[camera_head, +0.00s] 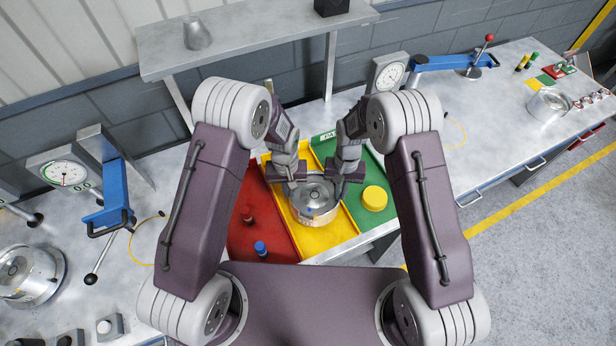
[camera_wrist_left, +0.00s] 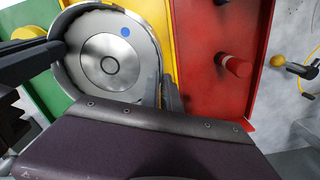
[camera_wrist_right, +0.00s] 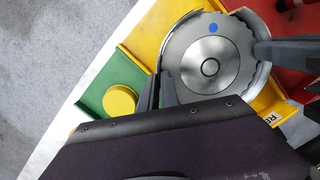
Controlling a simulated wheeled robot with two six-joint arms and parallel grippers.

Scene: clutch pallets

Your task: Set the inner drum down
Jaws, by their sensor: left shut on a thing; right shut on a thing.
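The inner drum (camera_head: 315,196) is a round silver metal part with a blue dot on its face. It is at the yellow tray section (camera_head: 326,240) in the middle of the bench; I cannot tell whether it touches the surface. My left gripper (camera_head: 291,182) is shut on its left rim, and my right gripper (camera_head: 342,182) is shut on its right rim. The drum's face shows in the left wrist view (camera_wrist_left: 112,58) and in the right wrist view (camera_wrist_right: 205,60), with a grey finger at its edge in each. Its underside is hidden.
The red section (camera_head: 262,228) on the left holds a red-capped part and a blue-capped part (camera_head: 261,248). The green section on the right holds a yellow round piece (camera_head: 375,198). Dial gauges (camera_head: 390,76) and blue lever presses (camera_head: 117,195) stand on either side.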

